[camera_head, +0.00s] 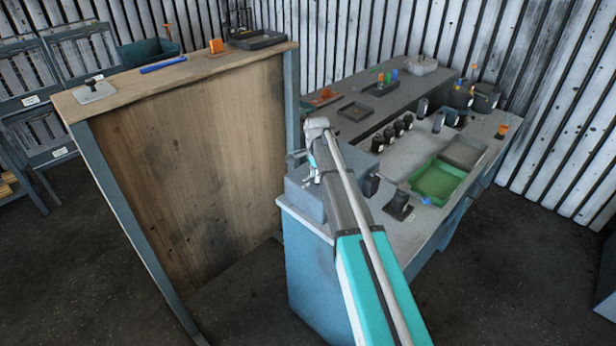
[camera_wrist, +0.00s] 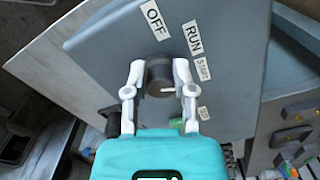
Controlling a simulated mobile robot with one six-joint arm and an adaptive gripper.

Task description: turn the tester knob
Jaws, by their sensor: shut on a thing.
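The tester is a grey box (camera_head: 303,194) on the near left end of the blue workbench, and its grey panel (camera_wrist: 105,45) fills much of the wrist view. The dark round tester knob (camera_wrist: 159,72) stands out from this panel, with a short white mark on its face. Labels OFF (camera_wrist: 154,17) and RUN (camera_wrist: 193,37) and a smaller label (camera_wrist: 203,68) lie around the knob. My gripper (camera_wrist: 160,77) is shut on the knob, one pale finger on each side. In the head view my gripper (camera_head: 313,173) is at the tester, and the knob is hidden.
A dark stand (camera_head: 398,207), black cylinders (camera_head: 399,128) and a green tray (camera_head: 437,181) sit on the workbench to the right of my arm. A tall wooden-topped table (camera_head: 160,80) stands to the left. Open dark floor lies in front.

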